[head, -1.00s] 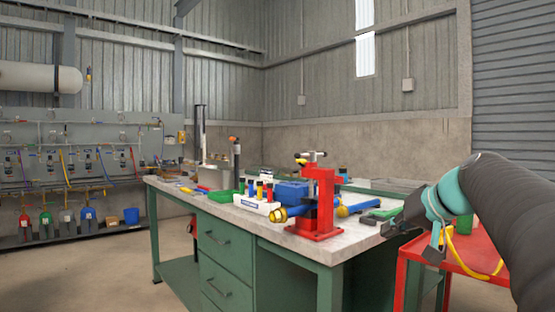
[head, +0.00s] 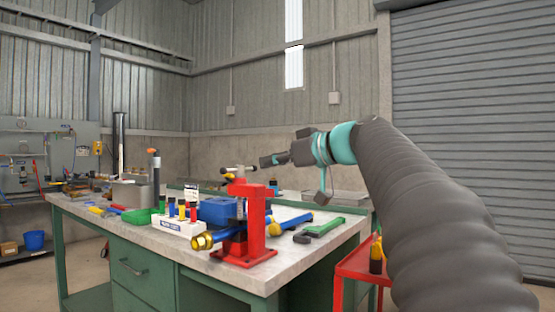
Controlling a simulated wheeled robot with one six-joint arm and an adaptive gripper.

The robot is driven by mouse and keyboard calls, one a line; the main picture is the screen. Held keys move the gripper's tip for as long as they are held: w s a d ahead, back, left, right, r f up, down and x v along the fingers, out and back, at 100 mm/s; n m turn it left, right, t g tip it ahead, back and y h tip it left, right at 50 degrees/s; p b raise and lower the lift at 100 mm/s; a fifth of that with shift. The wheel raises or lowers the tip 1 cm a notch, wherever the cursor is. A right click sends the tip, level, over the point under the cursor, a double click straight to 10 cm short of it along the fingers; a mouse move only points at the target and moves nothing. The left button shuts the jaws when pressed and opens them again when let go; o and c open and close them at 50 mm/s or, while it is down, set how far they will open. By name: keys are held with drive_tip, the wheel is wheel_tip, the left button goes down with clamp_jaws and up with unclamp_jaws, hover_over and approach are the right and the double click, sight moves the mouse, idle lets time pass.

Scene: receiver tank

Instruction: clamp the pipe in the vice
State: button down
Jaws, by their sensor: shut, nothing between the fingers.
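The red vice (head: 256,230) stands on the near edge of the workbench. A blue pipe (head: 230,234) with a brass end (head: 202,241) passes through the lower part of the vice, and its other blue end (head: 292,222) shows on the right. Whether the jaw presses on the pipe cannot be made out. A handle bar (head: 238,169) lies across the top of the vice screw. My gripper (head: 268,160) is shut and empty, pointing left, just right of and slightly above the handle bar in the picture. Contact with the bar cannot be told.
The grey bench top (head: 135,232) also holds a green wrench (head: 322,228), a blue box (head: 217,211) and a white rack (head: 178,226) of coloured items. A red cart (head: 355,264) stands at the right. The space above the bench is open.

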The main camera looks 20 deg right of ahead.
sight(231, 171)
drive_tip(key=p+x, duration=0.1)
drive_tip(key=x, duration=0.9)
drive_tip(key=shift+d, duration=0.1)
